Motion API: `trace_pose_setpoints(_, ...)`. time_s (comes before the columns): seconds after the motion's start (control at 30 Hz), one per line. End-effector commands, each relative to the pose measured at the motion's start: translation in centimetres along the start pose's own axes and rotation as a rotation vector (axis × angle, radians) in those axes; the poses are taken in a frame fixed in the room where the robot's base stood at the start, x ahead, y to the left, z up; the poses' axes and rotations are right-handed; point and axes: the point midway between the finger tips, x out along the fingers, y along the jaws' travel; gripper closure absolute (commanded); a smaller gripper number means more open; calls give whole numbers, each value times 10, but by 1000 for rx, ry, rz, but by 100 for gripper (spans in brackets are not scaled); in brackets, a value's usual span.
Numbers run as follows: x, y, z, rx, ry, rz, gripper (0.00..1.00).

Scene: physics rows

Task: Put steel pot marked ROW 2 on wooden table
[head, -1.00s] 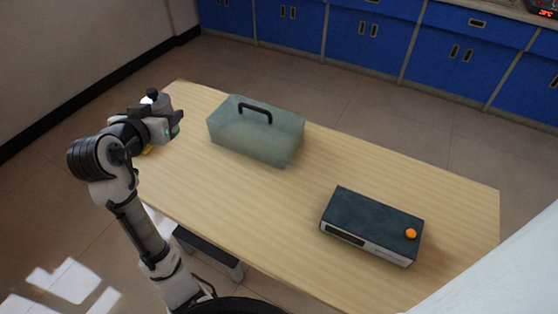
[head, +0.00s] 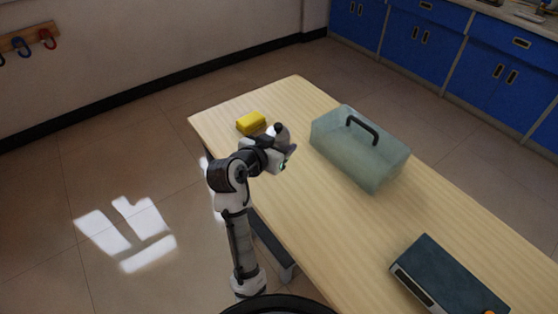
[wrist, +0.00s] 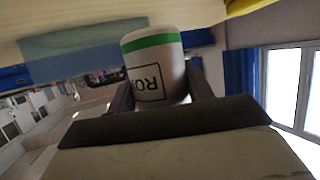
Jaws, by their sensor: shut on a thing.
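The pot (wrist: 152,58) is a pale cylinder with a green band and a boxed label. Only "RO" of its label is readable in the wrist view. My gripper (wrist: 160,92) is shut on it, one dark finger on each side. In the head view my gripper (head: 284,156) is at the left part of the wooden table (head: 330,215); the pot is mostly hidden there by my wrist. I cannot tell how high above the table it is. The table top also shows along the top of the wrist view (wrist: 50,25).
A translucent greenish box (head: 350,160) with a black handle stands right of my gripper. A yellow block (head: 251,123) lies just behind and left of it. A dark-topped device (head: 450,280) sits at the lower right. Bare table shows between the box and the device.

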Motion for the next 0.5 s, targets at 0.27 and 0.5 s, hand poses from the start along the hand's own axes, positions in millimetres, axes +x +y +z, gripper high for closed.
trace_pose_setpoints(0.27,11,0,26,-1,1,0,81)
trace_pose_setpoints(0.5,23,0,56,-1,1,1,81)
